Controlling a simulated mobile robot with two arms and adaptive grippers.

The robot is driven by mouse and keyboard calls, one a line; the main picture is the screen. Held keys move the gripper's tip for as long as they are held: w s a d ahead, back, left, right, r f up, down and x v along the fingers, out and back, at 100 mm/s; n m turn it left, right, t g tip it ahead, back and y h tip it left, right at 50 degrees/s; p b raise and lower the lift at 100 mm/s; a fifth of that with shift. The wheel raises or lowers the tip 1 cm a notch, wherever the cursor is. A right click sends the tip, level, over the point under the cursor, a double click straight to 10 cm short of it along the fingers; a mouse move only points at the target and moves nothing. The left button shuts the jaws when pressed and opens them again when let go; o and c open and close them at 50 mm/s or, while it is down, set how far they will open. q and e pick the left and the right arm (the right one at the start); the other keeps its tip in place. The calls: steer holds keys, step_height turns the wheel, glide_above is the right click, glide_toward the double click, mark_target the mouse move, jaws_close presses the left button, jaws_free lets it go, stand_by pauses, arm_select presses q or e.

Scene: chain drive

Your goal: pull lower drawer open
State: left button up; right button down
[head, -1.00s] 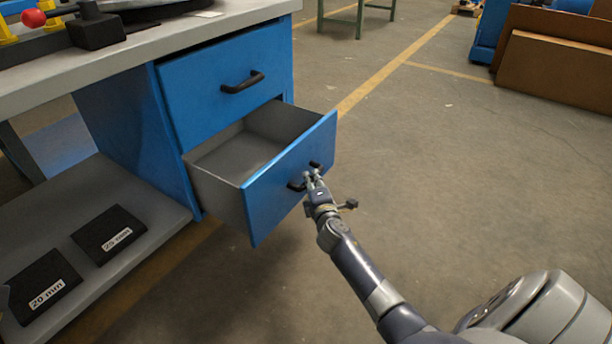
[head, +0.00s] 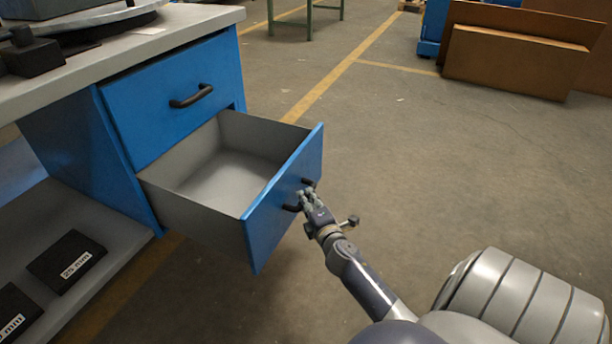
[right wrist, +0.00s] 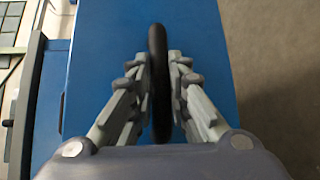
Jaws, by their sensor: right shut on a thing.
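The lower drawer (head: 284,206) has a blue front and grey inner walls, and it stands well out of the blue cabinet. Its inside looks empty. My right gripper (head: 306,196) is shut on the black handle of the lower drawer (head: 309,182). In the right wrist view, the fingers (right wrist: 160,85) sit on both sides of the dark handle bar (right wrist: 158,50), against the blue drawer front (right wrist: 205,50). The fingers hide the middle of the handle in the head view. My left gripper is not in view.
The upper drawer (head: 160,115) is shut, with a black handle (head: 191,96). A grey worktop (head: 170,40) lies above it. Dark labelled blocks (head: 66,261) lie on the low shelf at left. Brown panels (head: 510,50) stand at the back right. The floor right of the drawer is clear.

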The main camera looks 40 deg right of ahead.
steer(key=c, duration=1.5)
jaws_free()
steer(key=shift+c, duration=0.2)
steer(key=v, duration=1.2)
steer(key=shift+f, duration=0.1)
